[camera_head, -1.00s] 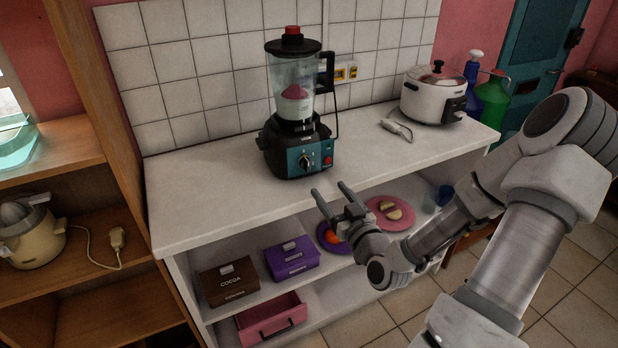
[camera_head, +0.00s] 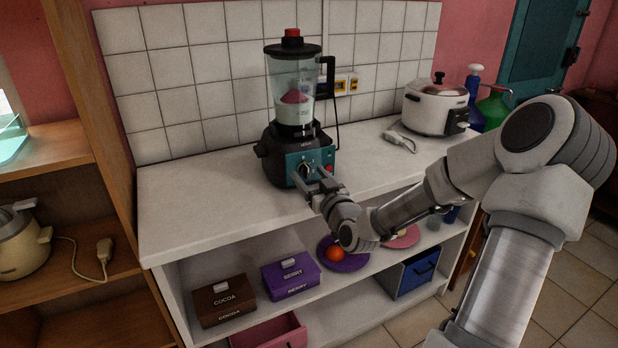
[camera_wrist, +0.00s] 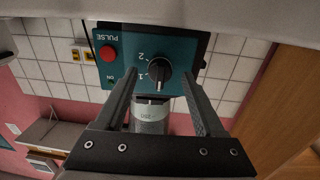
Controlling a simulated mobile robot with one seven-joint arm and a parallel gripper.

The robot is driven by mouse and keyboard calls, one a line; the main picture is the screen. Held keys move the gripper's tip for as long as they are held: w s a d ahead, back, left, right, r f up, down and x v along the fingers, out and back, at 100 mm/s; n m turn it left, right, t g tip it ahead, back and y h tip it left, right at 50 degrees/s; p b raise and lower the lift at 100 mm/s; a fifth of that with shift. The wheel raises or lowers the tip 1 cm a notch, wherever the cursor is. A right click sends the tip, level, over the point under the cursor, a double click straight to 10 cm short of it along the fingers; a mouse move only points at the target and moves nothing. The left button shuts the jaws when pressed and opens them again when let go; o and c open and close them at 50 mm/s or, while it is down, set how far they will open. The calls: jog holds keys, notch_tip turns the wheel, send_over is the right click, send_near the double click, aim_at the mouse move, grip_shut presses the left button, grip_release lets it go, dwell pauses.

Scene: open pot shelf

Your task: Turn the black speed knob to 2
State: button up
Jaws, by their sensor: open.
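The black speed knob (camera_wrist: 158,72) is on the teal front panel (camera_wrist: 112,42) of the blender, which shows upside down in the wrist view. The numbers 1 and 2 are printed beside the knob, on its left there. The knob's raised grip runs roughly up and down in that picture; which number it points to is not clear. The blender (camera_head: 294,95) stands upright on the white counter. My gripper (camera_head: 312,180) is open in front of its panel and partly hides the knob in the head view. In the wrist view the fingers (camera_wrist: 160,77) lie either side of the knob; contact cannot be told.
A red PULSE button (camera_wrist: 108,53) is on the same panel. A white rice cooker (camera_head: 436,108) stands farther right on the counter (camera_head: 200,200). Below the counter are a cocoa box (camera_head: 224,300), a purple box (camera_head: 291,276) and plates. The counter left of the blender is clear.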

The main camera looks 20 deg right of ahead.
jog(key=shift+w, duration=0.5)
grip_shut()
